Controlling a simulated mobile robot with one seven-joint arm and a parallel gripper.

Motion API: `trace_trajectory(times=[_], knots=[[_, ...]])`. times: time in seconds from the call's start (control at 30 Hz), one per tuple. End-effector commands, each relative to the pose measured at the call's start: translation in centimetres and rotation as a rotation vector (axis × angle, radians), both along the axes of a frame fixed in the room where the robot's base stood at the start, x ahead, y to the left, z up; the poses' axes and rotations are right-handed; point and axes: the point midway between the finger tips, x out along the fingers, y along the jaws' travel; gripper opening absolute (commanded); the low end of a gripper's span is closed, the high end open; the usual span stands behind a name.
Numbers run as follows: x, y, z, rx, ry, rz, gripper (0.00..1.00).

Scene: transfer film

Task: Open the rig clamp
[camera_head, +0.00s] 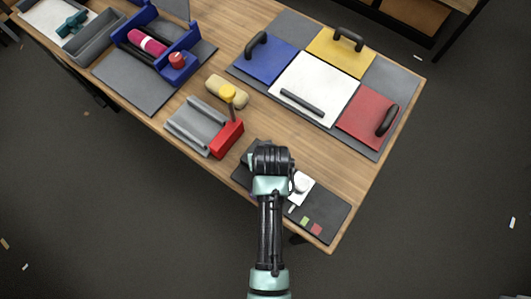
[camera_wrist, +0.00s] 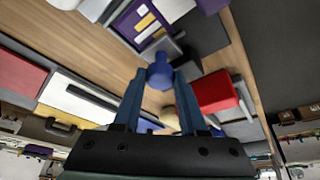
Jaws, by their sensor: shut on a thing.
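My gripper (camera_head: 270,157) is above the dark mat near the table's front edge in the head view, where my arm hides its fingers. In the wrist view my gripper (camera_wrist: 161,78) is shut on a blue knob-shaped piece (camera_wrist: 159,70), held between the fingertips. The head view does not show this piece. A blue rig (camera_head: 150,40) with a magenta roll (camera_head: 146,42) and a red knob (camera_head: 177,60) stands at the upper left. I cannot tell which part is the clamp.
Blue, yellow, white (camera_head: 313,88) and red (camera_head: 370,115) panels with dark handles lie at the right. A grey tray (camera_head: 90,40) is far left. Bare wood lies between the channel and the panels.

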Motion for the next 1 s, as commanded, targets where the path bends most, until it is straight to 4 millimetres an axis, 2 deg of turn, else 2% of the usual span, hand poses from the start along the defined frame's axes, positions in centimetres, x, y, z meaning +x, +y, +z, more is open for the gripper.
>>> trace_trajectory(times=[0.3,0.7,1.0], knots=[[0.9,1.1,0.7,-0.142,0.101,0.005,0.0],[2.2,2.7,0.3,-0.391,0.28,0.001,0.0],[2.6,3.5,0.1,-0.506,0.364,0.0,0.0]])
